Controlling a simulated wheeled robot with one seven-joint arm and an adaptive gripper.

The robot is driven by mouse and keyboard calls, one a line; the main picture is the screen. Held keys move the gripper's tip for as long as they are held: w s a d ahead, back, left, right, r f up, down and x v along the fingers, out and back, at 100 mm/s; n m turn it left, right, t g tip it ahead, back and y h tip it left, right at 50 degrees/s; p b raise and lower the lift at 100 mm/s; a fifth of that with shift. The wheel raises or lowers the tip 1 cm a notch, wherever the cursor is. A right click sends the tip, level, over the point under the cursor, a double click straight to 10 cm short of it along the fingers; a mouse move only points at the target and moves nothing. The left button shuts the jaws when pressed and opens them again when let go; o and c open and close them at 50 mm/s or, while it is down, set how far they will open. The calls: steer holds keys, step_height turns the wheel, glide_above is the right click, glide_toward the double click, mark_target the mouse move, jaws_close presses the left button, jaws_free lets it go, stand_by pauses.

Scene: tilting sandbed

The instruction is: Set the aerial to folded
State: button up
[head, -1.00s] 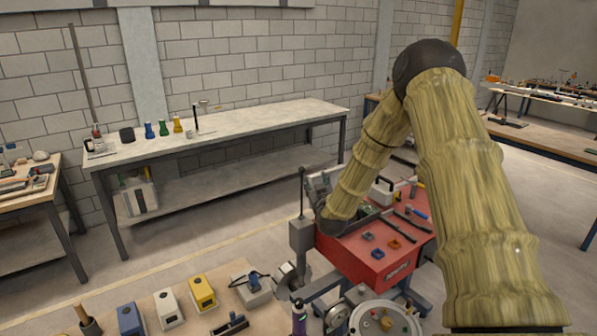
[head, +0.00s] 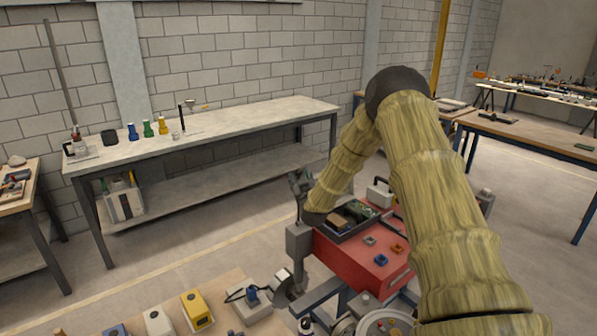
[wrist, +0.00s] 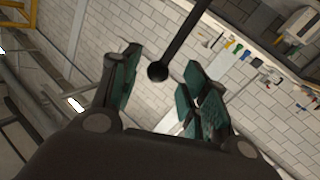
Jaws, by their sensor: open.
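The aerial (wrist: 185,38) is a thin black rod with a ball at its end (wrist: 158,72), seen in the wrist view. The ball lies in the gap between the two fingers of my gripper (wrist: 161,66), which are open. I see bare space on both sides of the ball, and no contact is clear. In the head view my gripper (head: 299,184) is over the grey post (head: 299,241) at the left end of the red unit (head: 350,262). There it covers most or all of the aerial.
The red unit carries a dark tray (head: 352,218) and small blue (head: 381,260) and orange (head: 397,249) parts. A wooden table (head: 240,322) with yellow and white boxes is in front. A long grey bench (head: 215,138) stands along the wall, with open floor between.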

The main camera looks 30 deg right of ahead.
mark_target(299, 175)
steer(key=x, duration=0.2)
steer(key=shift+w+p, duration=0.25)
steer(key=shift+p, duration=0.1)
steer(key=shift+d+r, duration=0.35)
steer(key=shift+w+a+f, duration=0.1)
steer(key=shift+w+f, duration=0.25)
steer(key=shift+w, duration=0.2)
steer(key=shift+s+r, duration=0.2)
steer(key=shift+s, duration=0.1)
steer(key=c, duration=0.4)
steer(key=shift+w, duration=0.1)
jaws_close()
